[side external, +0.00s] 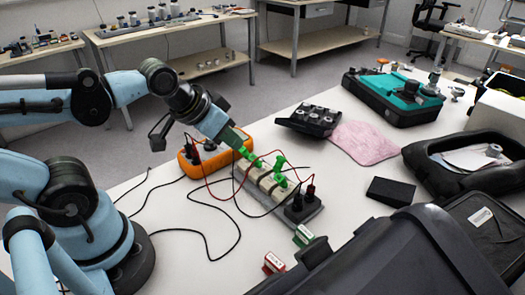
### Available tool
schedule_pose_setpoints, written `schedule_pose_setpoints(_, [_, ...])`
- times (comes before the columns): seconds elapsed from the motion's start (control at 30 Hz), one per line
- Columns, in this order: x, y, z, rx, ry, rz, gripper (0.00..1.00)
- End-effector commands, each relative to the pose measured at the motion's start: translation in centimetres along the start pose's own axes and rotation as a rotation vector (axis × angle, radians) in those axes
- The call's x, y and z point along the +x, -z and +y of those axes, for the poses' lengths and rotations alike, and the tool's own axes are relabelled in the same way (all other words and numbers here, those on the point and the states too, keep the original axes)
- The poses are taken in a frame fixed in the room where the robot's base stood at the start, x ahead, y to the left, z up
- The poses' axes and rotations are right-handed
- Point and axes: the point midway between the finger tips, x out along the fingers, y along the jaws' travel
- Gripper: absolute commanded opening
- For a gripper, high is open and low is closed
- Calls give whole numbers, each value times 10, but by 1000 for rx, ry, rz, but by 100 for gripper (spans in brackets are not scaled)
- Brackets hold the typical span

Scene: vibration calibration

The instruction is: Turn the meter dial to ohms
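The orange meter (186,168) lies on the white table, left of the middle.
Large black cases (380,255) fill the front right.

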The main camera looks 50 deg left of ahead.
Motion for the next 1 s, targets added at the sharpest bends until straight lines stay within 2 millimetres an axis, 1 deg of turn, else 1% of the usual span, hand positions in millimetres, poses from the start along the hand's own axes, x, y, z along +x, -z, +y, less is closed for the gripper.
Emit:
schedule_pose_setpoints(0.03, [0,1,-2,-18,4,-8,18])
schedule_pose_setpoints(0.17, [-2,9,-16,-154,33,-69,38])
schedule_pose_setpoints(0.2, [-3,13,-22,-225,49,-100,44])
schedule_pose_setpoints(0.27, [-4,19,-35,-351,80,-152,54])
schedule_pose_setpoints(0.3, [-5,23,-44,-443,104,-190,60])
schedule_pose_setpoints(0.33, [-6,26,-51,-512,123,-218,62])
schedule_pose_setpoints(0.5, [-7,37,-91,-897,247,-362,62])
schedule_pose_setpoints(0.6, [-8,40,-111,-1087,319,-428,62])
schedule_pose_setpoints(0.7, [-8,41,-126,-1225,377,-475,62])
schedule_pose_setpoints(0.83, [-8,40,-136,-1323,422,-507,62])
schedule_pose_setpoints(1.0, [-3,36,-138,-1349,434,-515,62])
